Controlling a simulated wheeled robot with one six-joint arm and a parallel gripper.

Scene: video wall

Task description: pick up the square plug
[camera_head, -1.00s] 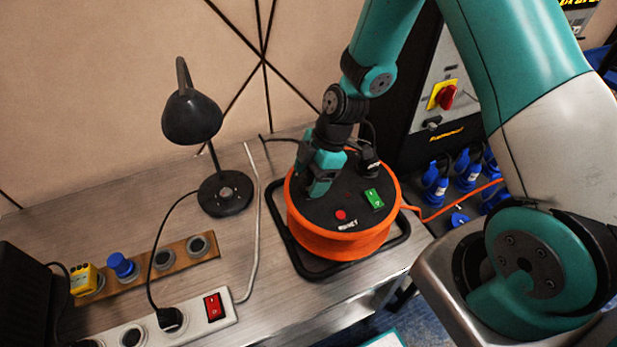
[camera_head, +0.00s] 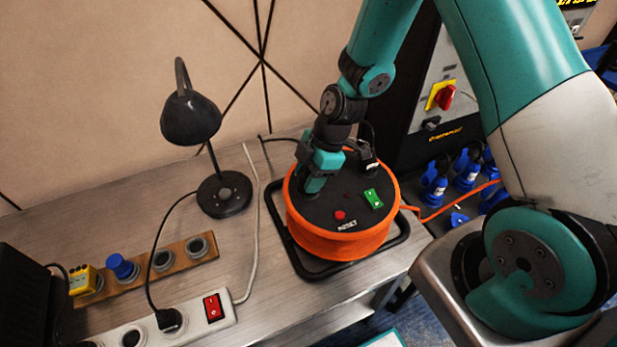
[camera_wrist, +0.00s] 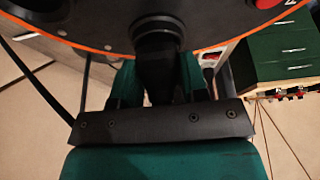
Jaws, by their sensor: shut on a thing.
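My gripper (camera_head: 315,184) points down onto the top left of the orange cable reel (camera_head: 336,243), and its jaws are shut. In the wrist view, my gripper (camera_wrist: 157,85) has its teal fingers on both sides of a black plug (camera_wrist: 158,72). The plug meets a round black socket (camera_wrist: 157,36) on the reel's face. Whether it is seated there, and whether its body is square, cannot be made out. In the head view my fingers mostly hide it. Another black plug (camera_head: 369,165) stands at the back of the reel top.
A black lamp (camera_head: 225,193) stands left of the reel. A wooden socket strip (camera_head: 140,272) holds a yellow plug (camera_head: 83,281) and a blue plug (camera_head: 122,265). A white power strip (camera_head: 190,316) lies in front.

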